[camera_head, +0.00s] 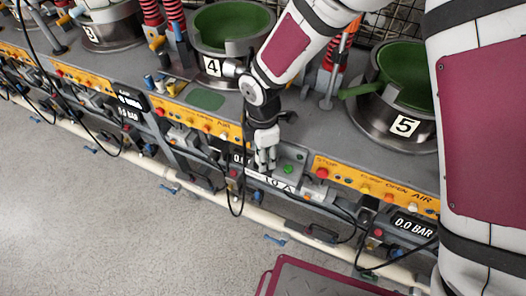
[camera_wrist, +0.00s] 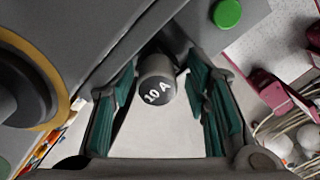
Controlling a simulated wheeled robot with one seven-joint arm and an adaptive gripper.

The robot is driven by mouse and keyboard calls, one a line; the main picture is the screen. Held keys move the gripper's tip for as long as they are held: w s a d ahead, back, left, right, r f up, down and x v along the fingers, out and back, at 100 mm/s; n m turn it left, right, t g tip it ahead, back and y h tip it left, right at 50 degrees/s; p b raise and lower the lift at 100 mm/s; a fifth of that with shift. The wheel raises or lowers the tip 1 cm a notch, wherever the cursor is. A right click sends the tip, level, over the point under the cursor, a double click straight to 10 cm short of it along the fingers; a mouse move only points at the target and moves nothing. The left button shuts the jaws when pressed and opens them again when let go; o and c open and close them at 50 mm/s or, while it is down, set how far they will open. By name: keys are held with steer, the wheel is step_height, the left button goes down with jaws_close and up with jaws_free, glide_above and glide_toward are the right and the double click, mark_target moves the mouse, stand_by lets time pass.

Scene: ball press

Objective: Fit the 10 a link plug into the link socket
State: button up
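The 10 A plug (camera_wrist: 157,86) shows in the wrist view as a dark grey cylinder with "10 A" in white on its end. It lies between the fingertips of my gripper (camera_wrist: 165,78), with a gap visible on the right side. The teal-padded fingers are apart. In the head view my gripper (camera_head: 265,160) points down over a grey box (camera_head: 300,157) on the bench's front edge, with "10 A" lettering on its front. The plug cannot be made out there. I cannot pick out the link socket in either view.
A green button (camera_head: 290,169) sits on the box and also shows in the wrist view (camera_wrist: 228,13). Press pots 4 (camera_head: 213,67) and 5 (camera_head: 404,126) stand behind. Orange control strips (camera_head: 375,187) line the front, with hanging black cables. A maroon-edged platform (camera_head: 310,282) is below.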

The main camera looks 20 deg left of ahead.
steer(key=shift+w+a, duration=0.1)
steer(key=shift+w, duration=0.15)
steer(key=shift+r, duration=0.6)
step_height(320, 180, up, 11)
steer(key=shift+s, duration=0.15)
steer(key=shift+f, duration=0.15)
